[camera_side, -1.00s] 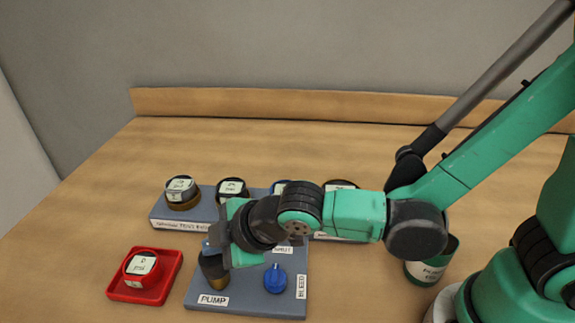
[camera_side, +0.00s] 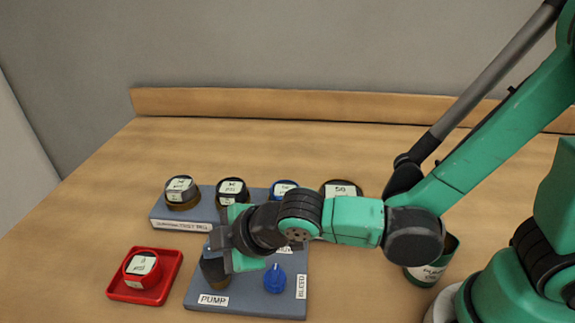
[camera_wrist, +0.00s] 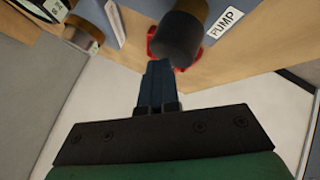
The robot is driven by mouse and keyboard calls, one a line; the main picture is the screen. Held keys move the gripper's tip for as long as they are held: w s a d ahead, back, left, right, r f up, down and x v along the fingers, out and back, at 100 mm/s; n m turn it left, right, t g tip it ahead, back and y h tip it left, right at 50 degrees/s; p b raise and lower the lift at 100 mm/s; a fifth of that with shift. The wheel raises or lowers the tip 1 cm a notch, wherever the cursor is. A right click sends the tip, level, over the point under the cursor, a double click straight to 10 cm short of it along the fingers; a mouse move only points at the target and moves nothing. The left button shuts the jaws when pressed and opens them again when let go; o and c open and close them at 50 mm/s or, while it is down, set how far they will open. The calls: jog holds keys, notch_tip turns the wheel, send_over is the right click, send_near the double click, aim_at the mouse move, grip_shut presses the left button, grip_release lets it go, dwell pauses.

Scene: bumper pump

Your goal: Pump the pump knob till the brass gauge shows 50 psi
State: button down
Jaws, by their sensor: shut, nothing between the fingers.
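The pump knob (camera_side: 213,270) is a dark cylinder on a brass-coloured base, behind the PUMP label. Its dark top (camera_wrist: 178,40) fills the upper middle of the wrist view. My gripper (camera_side: 214,240) is at the knob's top in the side view, fingers shut and empty. In the wrist view the closed fingers (camera_wrist: 158,75) end just beside the knob's top; I cannot tell whether they touch. A gauge with a brass-brown rim (camera_side: 341,188) at the row's right end seems to read 50. A gauge at the left end (camera_side: 181,191) also has a brass-coloured base; its reading is too small.
The blue BLEED knob (camera_side: 275,278) stands right of the pump knob on the grey plate (camera_side: 250,306). A black gauge (camera_side: 232,190) and a blue gauge (camera_side: 285,188) stand between the end gauges. A red gauge (camera_side: 142,268) sits in a red tray (camera_side: 116,291). A green can (camera_side: 428,272) stands right.

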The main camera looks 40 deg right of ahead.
aim_at(221, 259)
jog(key=shift+r, duration=1.4)
jog(key=shift+r, duration=2.5)
jog(key=shift+d, duration=0.15)
jog(key=s+d+m+h, duration=0.1)
jog(key=d+m, duration=0.3)
jog(key=d, duration=0.2)
jog(key=s+d+f+m+h, duration=0.1)
jog(key=s+d+m, duration=0.1)
jog(key=d+m, duration=0.3)
jog(key=s+d+m+g+h, duration=0.1)
jog(key=d+m+h, duration=0.1)
jog(key=d+m, duration=0.3)
jog(key=shift+s+d+f, duration=0.1)
jog(key=shift+s+d, duration=0.1)
jog(key=shift+d, duration=0.95)
jog(key=shift+s+d+f, duration=0.1)
jog(key=shift+s+d, duration=0.1)
jog(key=shift+d, duration=0.9)
